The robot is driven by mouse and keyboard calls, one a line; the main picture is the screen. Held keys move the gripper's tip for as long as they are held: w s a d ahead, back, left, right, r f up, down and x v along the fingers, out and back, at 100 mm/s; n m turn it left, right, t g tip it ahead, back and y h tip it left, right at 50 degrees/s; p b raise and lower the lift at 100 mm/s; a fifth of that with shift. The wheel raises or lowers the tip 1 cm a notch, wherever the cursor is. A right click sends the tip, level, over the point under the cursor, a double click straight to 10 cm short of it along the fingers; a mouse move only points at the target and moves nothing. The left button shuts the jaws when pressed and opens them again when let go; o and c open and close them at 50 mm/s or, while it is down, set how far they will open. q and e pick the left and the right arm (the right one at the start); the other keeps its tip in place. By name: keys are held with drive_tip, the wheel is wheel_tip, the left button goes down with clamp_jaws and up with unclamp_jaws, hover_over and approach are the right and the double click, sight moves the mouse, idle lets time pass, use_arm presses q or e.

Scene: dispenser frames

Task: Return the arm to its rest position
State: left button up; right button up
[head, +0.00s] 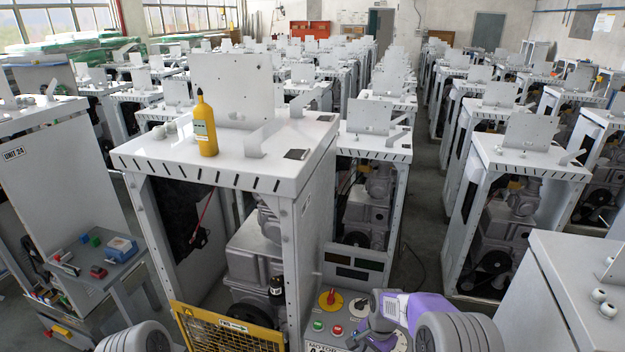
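My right arm shows at the bottom right, with a grey rounded link and purple parts. Its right gripper (374,332) seems to be at the end of the purple part, in front of the motor control panel (335,318). The fingers are small and partly cut by the lower edge, so I cannot tell if they are open or shut. Of my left arm only a grey rounded link shows at the bottom left; the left gripper is out of view.
A white dispenser frame (235,160) stands ahead, with a yellow bottle (205,128) upright on top. A yellow mesh guard (228,335) is low in front. A grey side table (95,262) with small parts is at left. More frames stand behind and at right.

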drive_tip(key=s+a+f+n+y+b, duration=0.15)
drive_tip(key=s+f+b, duration=0.25)
drive_tip(key=s+f, duration=0.5)
drive_tip(key=s+a+f+n+b, duration=0.1)
drive_tip(key=s+f+n+b, duration=0.3)
drive_tip(key=f, duration=1)
drive_tip(key=s+a+f+y+b, duration=0.1)
drive_tip(key=s+f+b, duration=0.2)
drive_tip(key=s, duration=0.3)
drive_tip(key=s+a+f+n+b, duration=0.1)
drive_tip(key=s+a+f+b, duration=0.1)
drive_tip(key=s, duration=0.4)
drive_tip(key=shift+s+a+f+t+y+b, duration=0.15)
drive_tip(key=shift+a+f+t+y+b, duration=0.2)
drive_tip(key=shift+f+b, duration=0.2)
drive_tip(key=shift+n, duration=0.25)
